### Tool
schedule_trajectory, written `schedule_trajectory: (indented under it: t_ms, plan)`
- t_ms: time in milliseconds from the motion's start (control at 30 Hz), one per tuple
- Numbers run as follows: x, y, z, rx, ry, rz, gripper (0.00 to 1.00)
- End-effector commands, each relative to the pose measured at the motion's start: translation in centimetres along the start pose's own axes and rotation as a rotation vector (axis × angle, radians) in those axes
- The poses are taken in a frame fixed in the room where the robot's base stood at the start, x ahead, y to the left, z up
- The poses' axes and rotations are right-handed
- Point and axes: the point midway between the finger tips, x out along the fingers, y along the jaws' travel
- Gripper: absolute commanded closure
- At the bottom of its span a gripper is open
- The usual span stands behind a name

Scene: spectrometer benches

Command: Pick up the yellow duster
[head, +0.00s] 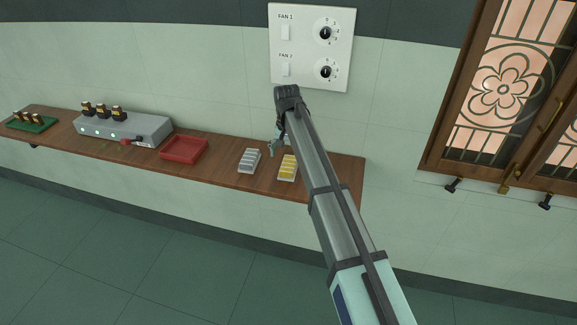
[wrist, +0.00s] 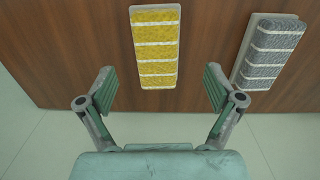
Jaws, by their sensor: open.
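The yellow duster (wrist: 156,47) is a yellow block with white stripes on a pale backing. It lies on the wooden shelf, near the right end in the head view (head: 288,167). In the wrist view it is beyond my gripper (wrist: 160,90), roughly centred between the two spread fingers. The fingers are open and empty, with no contact on the duster visible. In the head view my gripper (head: 274,148) hangs above the shelf between the yellow and grey dusters, partly hidden by my arm.
A grey striped duster (head: 249,160) lies left of the yellow one, and at right in the wrist view (wrist: 268,52). A red tray (head: 184,148), a grey instrument box (head: 125,128) and a green rack (head: 30,123) stand further left on the shelf (head: 218,165). A wall runs behind.

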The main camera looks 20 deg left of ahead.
Motion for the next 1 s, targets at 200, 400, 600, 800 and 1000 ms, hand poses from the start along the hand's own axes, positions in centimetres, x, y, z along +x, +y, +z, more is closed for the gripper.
schedule_trajectory:
  t_ms: [200, 400, 600, 800, 1000]
  plan:
    - [0.9, 0.1, -0.1, 0.0, -0.002, 0.001, 0.08]
    - [3.0, 0.5, -0.3, 0.0, -0.003, 0.001, 0.08]
    - [5.1, 0.5, -0.3, 0.0, -0.001, 0.0, 0.08]
    - [5.4, 0.4, -0.3, 0.0, 0.0, 0.0, 0.08]
    - [5.3, 0.4, -0.3, 0.0, 0.0, 0.0, 0.69]
